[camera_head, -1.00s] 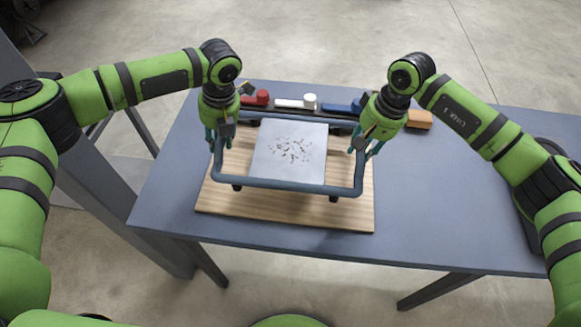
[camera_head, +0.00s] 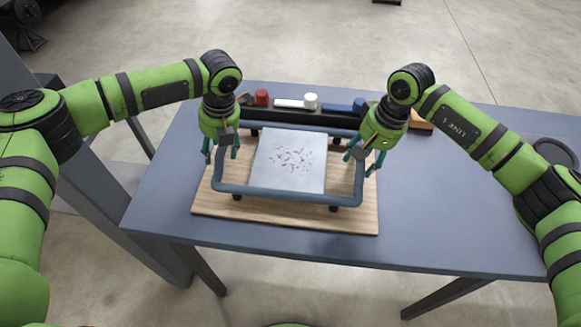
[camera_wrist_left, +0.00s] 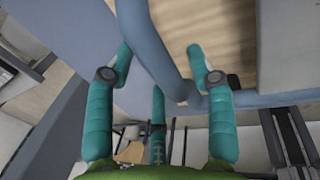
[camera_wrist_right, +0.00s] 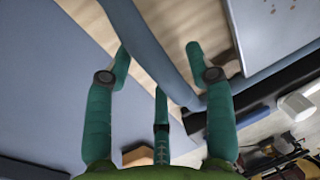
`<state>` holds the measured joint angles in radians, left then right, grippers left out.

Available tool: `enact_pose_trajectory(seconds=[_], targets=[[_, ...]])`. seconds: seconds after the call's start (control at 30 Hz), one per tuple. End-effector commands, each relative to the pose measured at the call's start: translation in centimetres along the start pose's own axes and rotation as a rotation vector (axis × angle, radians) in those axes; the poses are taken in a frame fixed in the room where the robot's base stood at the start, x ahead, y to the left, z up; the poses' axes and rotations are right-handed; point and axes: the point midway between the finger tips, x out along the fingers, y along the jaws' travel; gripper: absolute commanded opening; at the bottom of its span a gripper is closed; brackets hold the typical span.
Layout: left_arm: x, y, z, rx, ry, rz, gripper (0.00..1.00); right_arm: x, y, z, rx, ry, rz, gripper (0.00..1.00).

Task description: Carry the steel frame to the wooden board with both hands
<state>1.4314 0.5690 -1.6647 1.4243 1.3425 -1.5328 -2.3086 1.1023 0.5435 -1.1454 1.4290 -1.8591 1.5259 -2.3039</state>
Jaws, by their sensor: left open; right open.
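The steel frame (camera_head: 290,195) is a blue-grey tube rectangle with a speckled light plate (camera_head: 290,160) in its middle. It stands on short dark feet on the wooden board (camera_head: 285,217), within the board's outline. My left gripper (camera_head: 220,160) is open at the frame's left side bar, which passes between its spread fingers in the left wrist view (camera_wrist_left: 160,70). My right gripper (camera_head: 362,163) is open at the right side bar, which runs between its fingers in the right wrist view (camera_wrist_right: 160,75). Both grippers are empty.
A dark rack (camera_head: 290,114) behind the board holds a red-topped item (camera_head: 261,98), a white one (camera_head: 310,100) and a blue one (camera_head: 345,108). An orange-brown block (camera_head: 421,122) lies to their right. The blue-grey table (camera_head: 440,210) is clear right of the board.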

Motion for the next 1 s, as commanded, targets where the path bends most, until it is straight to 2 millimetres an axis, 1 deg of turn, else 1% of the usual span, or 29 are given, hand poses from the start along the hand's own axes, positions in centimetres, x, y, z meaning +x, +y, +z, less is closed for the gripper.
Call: enact_pose_trajectory(seconds=[0.07, 0.17, 0.27, 0.5, 0.6, 0.7, 0.87, 0.97, 1.0], targets=[[-0.2, -0.1, 0.0, 0.001, -0.001, -0.001, 0.55, 0.0, -0.1, 0.0, -0.001, 0.0, -0.001, 0.55], [-1.1, -0.1, 0.0, 0.002, -0.002, -0.002, 0.55, 0.0, -0.1, 0.0, -0.001, 0.0, -0.001, 0.55], [-2.8, -0.1, 0.1, 0.002, -0.005, -0.002, 0.55, 0.0, -0.1, 0.0, -0.001, 0.0, -0.002, 0.55], [-8.0, -0.1, 0.0, 0.001, -0.004, -0.002, 0.55, 0.0, -0.1, 0.0, -0.001, 0.0, -0.002, 0.55], [-9.8, -0.1, 0.0, 0.0, -0.004, 0.0, 0.55, 0.0, -0.1, 0.0, -0.001, 0.0, -0.002, 0.55], [-11.0, 0.0, -0.1, 0.0, -0.002, 0.0, 0.55, 0.0, -0.1, 0.0, -0.001, 0.0, -0.002, 0.55], [-12.0, 0.0, -0.1, -0.001, -0.001, 0.0, 0.55, -0.3, -0.1, 0.0, -0.002, 0.001, -0.002, 0.55], [-12.1, 0.0, -0.1, -0.001, -0.001, 0.0, 0.55, -1.2, -0.1, -0.1, -0.001, 0.003, -0.003, 0.55], [-12.1, 0.0, -0.1, -0.001, -0.001, 0.0, 0.55, -1.9, -0.1, -0.1, -0.001, 0.003, -0.003, 0.55]])
